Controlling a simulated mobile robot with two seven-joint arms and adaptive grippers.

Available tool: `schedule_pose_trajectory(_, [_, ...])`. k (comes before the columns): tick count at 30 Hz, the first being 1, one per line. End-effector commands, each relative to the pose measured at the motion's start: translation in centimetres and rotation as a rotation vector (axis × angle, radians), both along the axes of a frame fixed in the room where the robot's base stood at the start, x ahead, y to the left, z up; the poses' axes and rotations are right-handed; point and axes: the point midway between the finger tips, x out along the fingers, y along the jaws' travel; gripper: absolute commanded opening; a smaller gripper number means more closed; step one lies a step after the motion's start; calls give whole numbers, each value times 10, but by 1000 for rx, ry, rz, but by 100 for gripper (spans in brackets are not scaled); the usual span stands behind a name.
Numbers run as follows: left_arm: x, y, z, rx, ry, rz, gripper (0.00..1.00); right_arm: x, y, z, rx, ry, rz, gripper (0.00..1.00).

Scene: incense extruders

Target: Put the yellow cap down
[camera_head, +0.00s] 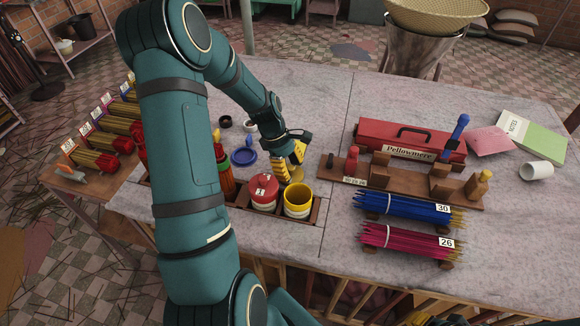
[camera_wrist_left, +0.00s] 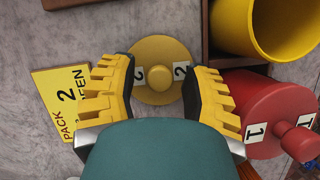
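The yellow cap (camera_wrist_left: 160,75) is a round disc with a knob and two "2" labels. In the left wrist view it lies beyond my left fingertips on the grey tabletop, beside the wooden rack. My left gripper (camera_wrist_left: 158,92) points down over the cap, one yellow finger on each side, the gap wider than the knob. It also shows in the head view (camera_head: 289,162). A yellow and dark part at the head view's bottom edge may be my right gripper (camera_head: 425,319); its fingers are cut off.
A red-capped container (camera_head: 264,192) stands left of the open yellow one in the rack. A blue lid (camera_head: 244,157) lies further left. A yellow card (camera_wrist_left: 62,98) lies beside the left finger. A red toolbox (camera_head: 410,142) and incense bundles (camera_head: 405,208) occupy the right.

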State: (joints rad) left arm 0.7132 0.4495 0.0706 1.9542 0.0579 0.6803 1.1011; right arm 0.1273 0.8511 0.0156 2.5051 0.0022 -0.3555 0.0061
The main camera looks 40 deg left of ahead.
Motion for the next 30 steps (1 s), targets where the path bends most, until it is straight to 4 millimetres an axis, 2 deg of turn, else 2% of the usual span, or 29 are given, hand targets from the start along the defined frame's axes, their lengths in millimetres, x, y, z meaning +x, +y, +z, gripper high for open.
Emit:
schedule_pose_trajectory(8, [0,2,8,1,-1,2,48,1,0,3,0,-2,-2,34])
schedule_pose_trajectory(11, [-1,7,23,3,-3,0,48,2,0,6,0,-3,-2,34])
schedule_pose_trajectory(21, [-7,32,87,3,-3,1,48,6,-1,18,-3,-12,-10,34])
schedule_pose_trajectory(25, [-9,39,103,3,-2,1,48,7,-1,21,-3,-15,-12,34])
schedule_pose_trajectory(30, [-10,42,114,1,-1,0,48,8,-1,23,-4,-17,-13,34])
